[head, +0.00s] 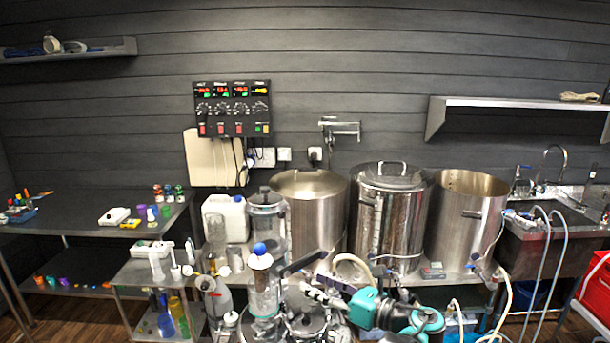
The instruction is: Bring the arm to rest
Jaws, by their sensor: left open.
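My left gripper (303,322) seems to be among the dark and silver parts low in the middle of the head view. It is open, and nothing shows held in it. Its outline is hard to separate from the clutter around it. A clear cylinder with a blue ball on top (261,280) stands just to its left. A teal and black machine with a silver end (380,310) is just to its right. My right gripper cannot be made out.
Three steel vessels, left (308,205), middle (388,215) and right (464,225), stand behind on a bench. A control panel (232,108) hangs on the wall. A dark table (80,212) is at left, a sink (535,240) with hoses at right. The bottom centre is crowded.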

